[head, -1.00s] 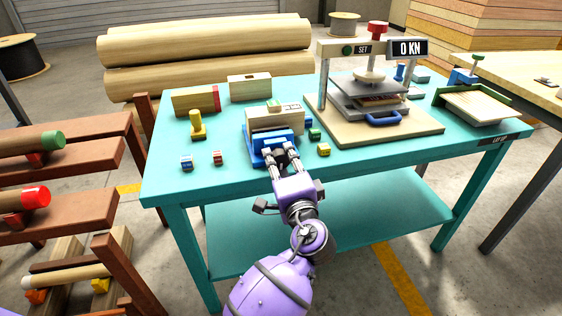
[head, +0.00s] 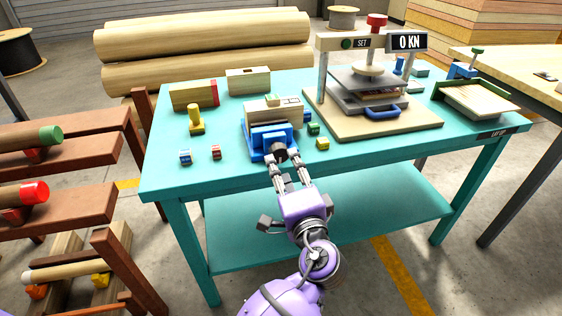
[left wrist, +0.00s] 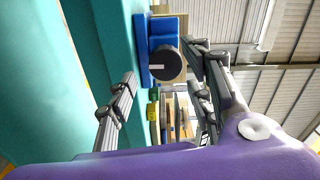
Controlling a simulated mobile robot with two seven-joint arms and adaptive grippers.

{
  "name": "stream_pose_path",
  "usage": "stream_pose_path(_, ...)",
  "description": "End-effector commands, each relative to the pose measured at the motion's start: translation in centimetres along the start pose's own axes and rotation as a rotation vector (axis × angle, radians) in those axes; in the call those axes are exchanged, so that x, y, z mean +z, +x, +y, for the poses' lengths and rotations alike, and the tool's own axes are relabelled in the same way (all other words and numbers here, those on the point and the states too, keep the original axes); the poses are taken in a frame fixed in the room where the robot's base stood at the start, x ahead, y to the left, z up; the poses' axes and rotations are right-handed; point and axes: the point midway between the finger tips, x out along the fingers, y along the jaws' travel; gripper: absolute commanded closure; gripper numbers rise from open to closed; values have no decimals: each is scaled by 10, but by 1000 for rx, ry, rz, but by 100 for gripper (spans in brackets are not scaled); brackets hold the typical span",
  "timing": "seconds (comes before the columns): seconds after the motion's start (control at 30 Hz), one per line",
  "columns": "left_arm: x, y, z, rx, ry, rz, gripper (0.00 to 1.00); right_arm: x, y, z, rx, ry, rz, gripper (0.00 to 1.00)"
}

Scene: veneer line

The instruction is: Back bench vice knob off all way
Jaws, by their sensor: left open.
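The blue bench vice (head: 255,141) stands at the front middle of the teal bench, with a pale wooden block (head: 268,112) in it. Its round dark knob (head: 279,153) is on the vice's front face. In the left wrist view the knob (left wrist: 166,65) is whole, with a white line on its face. My left gripper (head: 283,165) is open just in front of the knob, its fingers pointing at it. My right gripper is in neither view.
The teal bench (head: 180,176) also holds a yellow piece (head: 195,121), small blue, red, green and yellow blocks, two wooden blocks at the back and a press (head: 370,118) to the right. A rack with rollers (head: 62,148) stands at left.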

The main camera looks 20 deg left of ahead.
Motion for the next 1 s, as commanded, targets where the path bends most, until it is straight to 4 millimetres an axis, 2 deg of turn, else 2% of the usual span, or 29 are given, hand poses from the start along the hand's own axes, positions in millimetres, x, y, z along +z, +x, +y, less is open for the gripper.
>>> stream_pose_path(0.1, 0, -14, 0, 1, 0, 1, 53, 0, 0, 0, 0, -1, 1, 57)
stream_pose_path(0.23, 0, -22, 0, 1, 1, 0, 53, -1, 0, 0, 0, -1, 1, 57)
stream_pose_path(0.77, -1, -23, -1, -2, -7, 4, 53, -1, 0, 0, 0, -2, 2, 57)
stream_pose_path(0.97, -34, -25, 15, 94, -162, 145, 53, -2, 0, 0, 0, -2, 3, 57)
stream_pose_path(1.0, -40, -28, 24, 136, -207, 181, 53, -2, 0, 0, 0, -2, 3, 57)
